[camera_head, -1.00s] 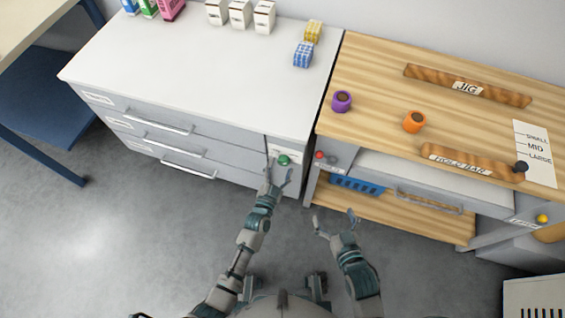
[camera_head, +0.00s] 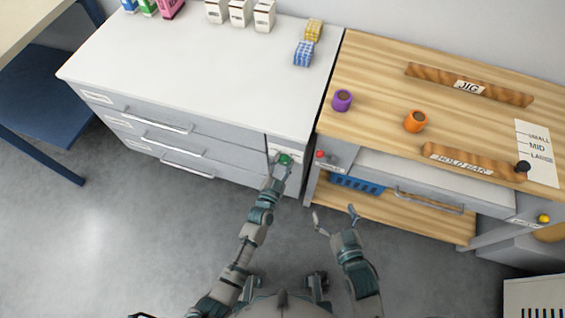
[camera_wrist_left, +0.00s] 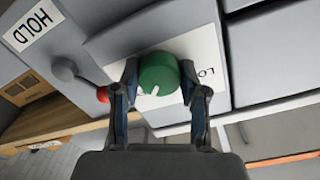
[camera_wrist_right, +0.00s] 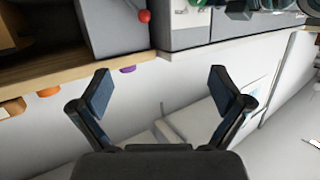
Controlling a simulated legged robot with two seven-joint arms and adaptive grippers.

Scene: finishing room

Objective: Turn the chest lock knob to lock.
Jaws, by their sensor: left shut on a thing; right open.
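The green lock knob (camera_head: 285,159) sits on a white plate at the right end of the grey drawer chest (camera_head: 190,85). In the left wrist view the round green knob (camera_wrist_left: 159,73) has a white mark at its lower edge, and lettering on the plate is partly hidden. My left gripper (camera_head: 281,166) is shut on the knob, one finger on each side; it also shows in the left wrist view (camera_wrist_left: 160,80). My right gripper (camera_head: 335,216) is open and empty, below and in front of the wooden bench; its spread fingers show in the right wrist view (camera_wrist_right: 157,92).
The wooden bench (camera_head: 378,80) stands right of the chest, with a purple roll (camera_head: 342,100), an orange roll (camera_head: 414,121) and wooden bars on top. A red ball-ended lever (camera_head: 320,155) is close right of the knob. Small boxes stand at the chest's back. The floor in front is clear.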

